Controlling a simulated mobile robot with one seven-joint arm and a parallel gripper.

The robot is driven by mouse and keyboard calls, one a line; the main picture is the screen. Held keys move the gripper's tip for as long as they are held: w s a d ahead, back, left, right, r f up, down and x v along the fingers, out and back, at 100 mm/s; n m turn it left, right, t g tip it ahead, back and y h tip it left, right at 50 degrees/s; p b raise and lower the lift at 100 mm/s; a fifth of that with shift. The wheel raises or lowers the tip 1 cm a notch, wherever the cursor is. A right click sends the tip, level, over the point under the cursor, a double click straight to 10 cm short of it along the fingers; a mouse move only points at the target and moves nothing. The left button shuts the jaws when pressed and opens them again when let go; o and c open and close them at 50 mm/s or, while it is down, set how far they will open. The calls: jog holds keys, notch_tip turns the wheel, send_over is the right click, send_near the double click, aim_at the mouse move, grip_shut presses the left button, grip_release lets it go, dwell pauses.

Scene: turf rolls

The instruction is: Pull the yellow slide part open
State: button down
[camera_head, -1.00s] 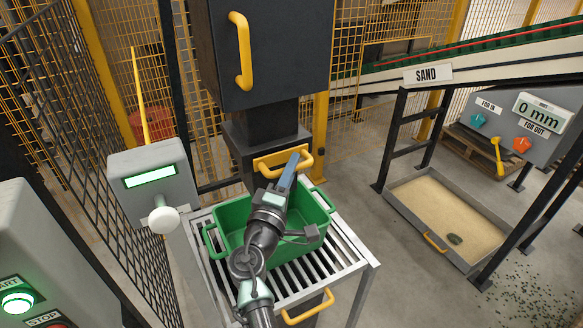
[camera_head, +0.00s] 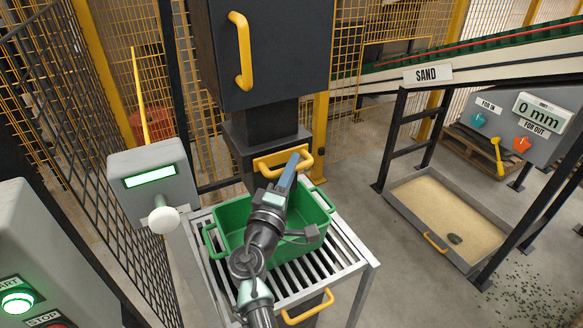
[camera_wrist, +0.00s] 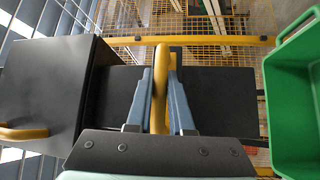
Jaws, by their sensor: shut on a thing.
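The yellow slide part (camera_head: 270,163) is a flat piece with a looped handle at the front of the dark chute under the dark hopper box (camera_head: 268,50). My gripper (camera_head: 292,168) reaches up over the green crate and is shut on the right part of this handle. In the wrist view the yellow handle bar (camera_wrist: 160,88) stands between the two blue-grey fingers of my gripper (camera_wrist: 160,105), with the dark chute face behind. The fingers hide part of the bar.
A green crate (camera_head: 222,228) stands on a roller table (camera_head: 360,262) under my arm; it also shows in the wrist view (camera_wrist: 290,135). A grey box with a white knob (camera_head: 163,220) is at left. A sand tray (camera_head: 405,208) lies on the floor at right.

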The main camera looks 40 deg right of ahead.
jog(key=s, duration=0.2)
jog(key=s+a+p, duration=0.1)
jog(key=s, duration=0.2)
jog(key=shift+a+f, duration=0.1)
jog(key=shift+a, duration=0.05)
jog(key=c, duration=0.8)
grip_release()
jog(key=shift+b+v, duration=0.7)
jog(key=shift+v, duration=5.75)
